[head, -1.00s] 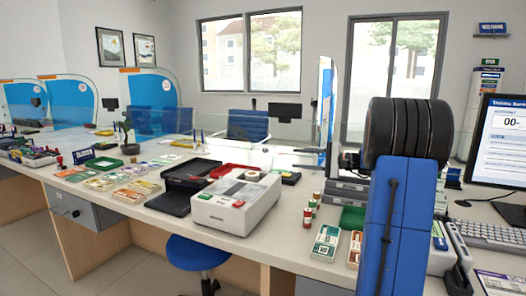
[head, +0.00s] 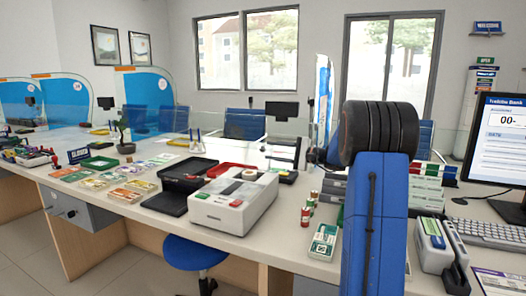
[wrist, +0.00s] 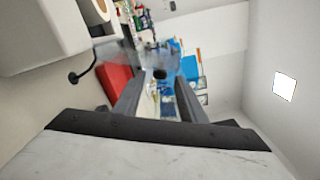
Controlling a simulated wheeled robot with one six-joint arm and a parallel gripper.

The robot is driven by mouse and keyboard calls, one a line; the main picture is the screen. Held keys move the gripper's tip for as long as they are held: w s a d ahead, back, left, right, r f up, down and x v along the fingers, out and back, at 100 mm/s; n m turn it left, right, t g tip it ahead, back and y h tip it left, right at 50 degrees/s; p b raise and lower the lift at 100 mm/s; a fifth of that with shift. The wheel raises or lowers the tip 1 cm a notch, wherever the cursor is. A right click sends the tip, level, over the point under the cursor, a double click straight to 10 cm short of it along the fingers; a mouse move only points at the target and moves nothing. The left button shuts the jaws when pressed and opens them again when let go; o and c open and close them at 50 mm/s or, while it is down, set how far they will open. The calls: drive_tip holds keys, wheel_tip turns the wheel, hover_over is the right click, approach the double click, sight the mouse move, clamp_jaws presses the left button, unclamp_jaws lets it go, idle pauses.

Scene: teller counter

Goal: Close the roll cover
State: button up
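A white machine (head: 235,202) with a red and a green button stands on the counter in the head view. A pale roll (head: 249,174) shows at its top. In the wrist view a white casing (wrist: 40,35) with a pale roll (wrist: 97,10) fills the upper left, seemingly the same machine. I cannot clearly make out the roll cover or its angle. My gripper (wrist: 160,98) shows in the wrist view with its two dark fingers apart and nothing seen between them. The casing lies to the left of the fingers, apart from them. My arm hides part of the counter in the head view.
A monitor (head: 497,140) and keyboard (head: 487,232) stand far right.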

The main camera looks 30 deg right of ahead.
sight(263, 149)
drive_tip(key=shift+x, duration=2.4)
drive_tip(key=shift+c, duration=0.7)
drive_tip(key=shift+a, duration=0.1)
clamp_jaws()
